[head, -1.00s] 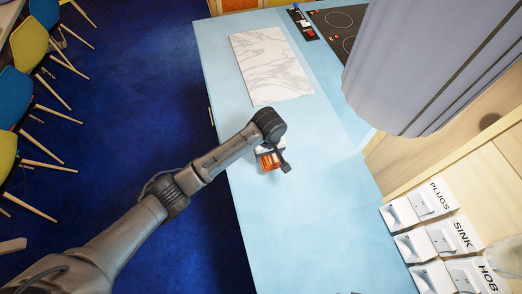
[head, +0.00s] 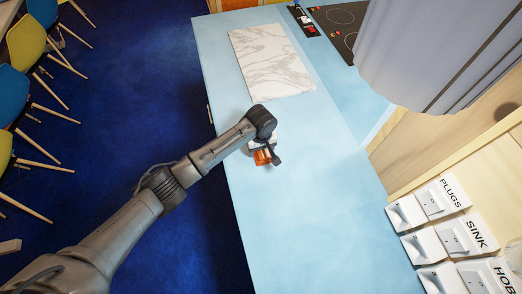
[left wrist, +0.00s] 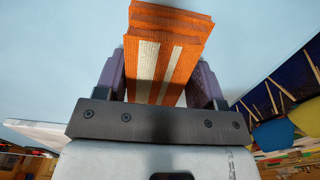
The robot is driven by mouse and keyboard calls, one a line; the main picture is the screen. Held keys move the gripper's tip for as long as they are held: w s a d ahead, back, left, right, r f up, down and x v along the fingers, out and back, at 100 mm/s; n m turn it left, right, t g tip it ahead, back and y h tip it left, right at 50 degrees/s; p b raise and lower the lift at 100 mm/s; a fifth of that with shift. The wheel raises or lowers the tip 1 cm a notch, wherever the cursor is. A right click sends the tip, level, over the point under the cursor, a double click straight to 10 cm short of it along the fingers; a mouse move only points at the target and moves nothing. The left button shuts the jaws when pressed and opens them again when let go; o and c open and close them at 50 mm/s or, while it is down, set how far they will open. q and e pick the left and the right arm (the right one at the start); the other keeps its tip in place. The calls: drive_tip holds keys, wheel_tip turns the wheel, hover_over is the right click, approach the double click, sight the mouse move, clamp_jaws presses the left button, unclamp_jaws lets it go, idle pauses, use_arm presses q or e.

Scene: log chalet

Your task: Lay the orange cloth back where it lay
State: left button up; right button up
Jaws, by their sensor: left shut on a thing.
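The orange cloth (head: 262,157) is folded and has pale stripes. My left gripper (head: 268,152) is shut on it, over the light blue counter (head: 310,200). In the left wrist view the cloth (left wrist: 165,45) stands out between the two fingers of my left gripper (left wrist: 160,80), with the pale blue surface beyond it. I cannot tell whether the cloth touches the counter. In the head view the arm and gripper hide part of the cloth. My right gripper is in neither view.
A white marbled board (head: 270,60) lies on the counter beyond the gripper. A black hob (head: 342,22) is at the far end. White labelled switches (head: 440,240) are on the right wall, below a grey hanging shape (head: 425,50). The near counter is clear.

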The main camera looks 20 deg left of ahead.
use_arm(q)
drive_tip(key=shift+f, duration=0.15)
drive_tip(key=o, duration=0.8)
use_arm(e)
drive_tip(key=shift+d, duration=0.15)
use_arm(q)
drive_tip(key=shift+o, duration=0.2)
drive_tip(key=shift+r+p, duration=0.4)
drive_tip(key=shift+r, duration=0.05)
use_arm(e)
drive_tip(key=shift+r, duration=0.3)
use_arm(q)
wheel_tip(320, 180, up, 3)
drive_tip(key=p, duration=0.3)
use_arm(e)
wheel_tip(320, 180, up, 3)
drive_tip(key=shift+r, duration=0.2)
use_arm(q)
wheel_tip(320, 180, up, 6)
drive_tip(key=shift+w+r, duration=0.1)
drive_tip(key=shift+r, duration=0.15)
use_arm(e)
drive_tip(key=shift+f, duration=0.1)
use_arm(q)
drive_tip(key=shift+r, duration=1)
